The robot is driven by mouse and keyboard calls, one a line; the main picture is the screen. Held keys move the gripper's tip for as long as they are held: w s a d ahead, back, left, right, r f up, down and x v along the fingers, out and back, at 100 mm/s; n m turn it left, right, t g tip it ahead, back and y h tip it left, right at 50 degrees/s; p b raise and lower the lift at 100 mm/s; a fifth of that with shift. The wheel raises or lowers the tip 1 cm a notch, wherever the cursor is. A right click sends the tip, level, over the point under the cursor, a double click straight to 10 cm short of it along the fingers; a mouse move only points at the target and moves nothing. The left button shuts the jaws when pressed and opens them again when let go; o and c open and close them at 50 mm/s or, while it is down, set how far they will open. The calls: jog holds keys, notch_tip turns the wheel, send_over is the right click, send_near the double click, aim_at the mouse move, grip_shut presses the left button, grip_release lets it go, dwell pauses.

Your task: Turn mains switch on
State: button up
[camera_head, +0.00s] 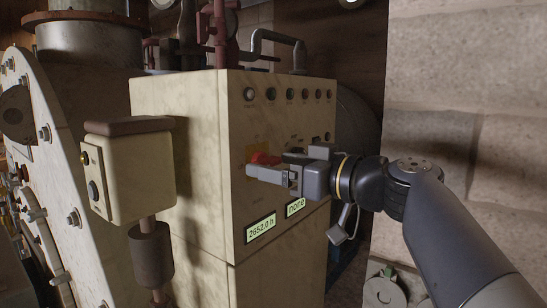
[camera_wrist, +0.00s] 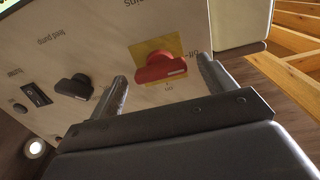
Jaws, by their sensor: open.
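The mains switch is a red rotary handle on a yellow plate, on the front of a cream control cabinet (camera_head: 215,150). In the wrist view the red switch (camera_wrist: 160,68) sits between my two open fingers, nearer the right one, with the yellow plate (camera_wrist: 150,50) around it. In the head view the red switch (camera_head: 264,158) shows just behind my gripper (camera_head: 268,166), partly hidden by it. My gripper is open, its fingers pointing at the panel; the wrist view also shows it (camera_wrist: 160,85). I cannot tell whether the fingers touch the switch.
A black rotary knob labelled feed pump (camera_wrist: 74,87) is left of the switch in the wrist view. A row of round lamps (camera_head: 290,95) runs along the cabinet top. Displays (camera_head: 261,228) sit below. A cream box on a post (camera_head: 140,180) stands left; a stone wall (camera_head: 470,100) is right.

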jog(key=shift+w+a, duration=0.3)
jog(key=shift+a, duration=0.1)
jog(key=shift+c, duration=0.5)
jog(key=c, duration=0.9)
